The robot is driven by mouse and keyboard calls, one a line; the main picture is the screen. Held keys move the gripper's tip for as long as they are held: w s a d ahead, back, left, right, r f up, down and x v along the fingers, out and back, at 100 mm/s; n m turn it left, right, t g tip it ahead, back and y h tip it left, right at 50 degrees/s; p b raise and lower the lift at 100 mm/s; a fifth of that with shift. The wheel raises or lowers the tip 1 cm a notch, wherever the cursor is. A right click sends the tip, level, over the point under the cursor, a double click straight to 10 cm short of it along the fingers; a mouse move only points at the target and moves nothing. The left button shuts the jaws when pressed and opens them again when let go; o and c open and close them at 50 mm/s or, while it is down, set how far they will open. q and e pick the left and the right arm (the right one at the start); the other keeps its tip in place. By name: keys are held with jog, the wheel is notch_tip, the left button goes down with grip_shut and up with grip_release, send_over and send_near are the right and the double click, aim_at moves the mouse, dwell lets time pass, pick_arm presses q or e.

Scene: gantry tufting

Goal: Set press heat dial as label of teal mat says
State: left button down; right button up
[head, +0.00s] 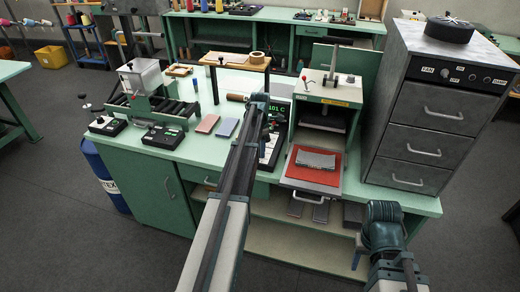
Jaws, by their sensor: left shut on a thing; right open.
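The heat press (325,100) stands on the green bench, right of centre, with its red tray (320,177) pulled out. A grey piece (315,159) lies on the tray. A dark control unit left of the press has a green display (274,114) that seems to read 101 C. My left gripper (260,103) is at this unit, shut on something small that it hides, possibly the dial. A pinkish mat (207,123) and a blue-grey mat (227,127) lie flat on the bench; I cannot pick out a teal mat or read its label. My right gripper (383,220) is open and empty, low at the bench's right front.
A grey drawer cabinet (432,110) stands right of the press. A roller machine (145,95) and black control boxes (163,137) fill the bench's left. A small wooden stand (237,62) is behind. A blue drum (106,178) is at the left end.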

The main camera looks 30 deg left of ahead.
pick_arm(q)
jog(key=m, duration=1.7)
jog(key=shift+m, duration=0.3)
jog(key=m, duration=0.5)
jog(key=shift+m, duration=0.4)
jog(key=shift+c, duration=2.1)
grip_release()
jog(key=shift+r, duration=0.1)
